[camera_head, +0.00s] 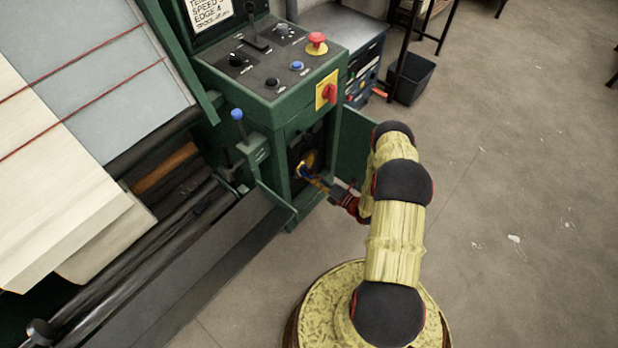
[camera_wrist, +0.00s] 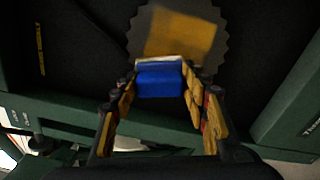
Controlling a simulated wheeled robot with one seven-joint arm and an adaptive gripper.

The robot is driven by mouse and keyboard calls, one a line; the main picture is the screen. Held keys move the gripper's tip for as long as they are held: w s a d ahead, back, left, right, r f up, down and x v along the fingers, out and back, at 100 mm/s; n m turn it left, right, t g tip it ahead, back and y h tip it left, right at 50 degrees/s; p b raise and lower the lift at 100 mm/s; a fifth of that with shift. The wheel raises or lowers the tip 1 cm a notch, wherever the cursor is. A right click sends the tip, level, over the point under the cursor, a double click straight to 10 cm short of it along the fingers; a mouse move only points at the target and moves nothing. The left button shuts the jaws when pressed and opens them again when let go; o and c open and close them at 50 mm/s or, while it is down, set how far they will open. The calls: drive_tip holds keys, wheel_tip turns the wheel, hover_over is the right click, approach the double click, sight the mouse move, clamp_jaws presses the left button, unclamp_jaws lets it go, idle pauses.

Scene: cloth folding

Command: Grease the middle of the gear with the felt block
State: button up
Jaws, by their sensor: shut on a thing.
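The gear (camera_wrist: 218,50) is a grey toothed disc in the dark opening of the green machine, with a yellow-orange patch over its middle. In the head view the gear (camera_head: 308,158) is small and partly hidden. My gripper (camera_wrist: 160,80) is shut on a block with a blue body (camera_wrist: 160,84) and a pale strip along its far edge. The pale edge overlaps the lower part of the yellow patch in the wrist view; I cannot tell whether it touches. In the head view my gripper (camera_head: 315,180) reaches into the opening, and the blue block (camera_head: 304,171) shows at its tip.
A green door (camera_head: 352,146) stands open right of the opening, and another green panel (camera_head: 272,196) is at its left. The control panel (camera_head: 270,65) with knobs and a red button (camera_head: 317,42) is above. Open floor (camera_head: 520,200) lies to the right.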

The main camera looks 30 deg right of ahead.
drive_tip(key=shift+w+d+b, duration=0.3)
drive_tip(key=shift+d+b, duration=0.1)
drive_tip(key=shift+d, duration=0.45)
drive_tip(key=shift+w+d+b, duration=0.35)
drive_tip(key=shift+d, duration=0.45)
drive_tip(key=shift+w+d+b, duration=0.3)
drive_tip(key=shift+d+b, duration=0.1)
drive_tip(key=shift+d, duration=0.45)
drive_tip(key=shift+w+d+r, duration=0.1)
drive_tip(key=shift+w+d, duration=0.3)
drive_tip(key=shift+d, duration=0.5)
drive_tip(key=shift+w+d, duration=0.35)
drive_tip(key=shift+d, duration=0.5)
drive_tip(key=shift+s, duration=0.1)
drive_tip(key=shift+v, duration=2.95)
drive_tip(key=v, duration=0.3)
drive_tip(key=shift+a, duration=0.1)
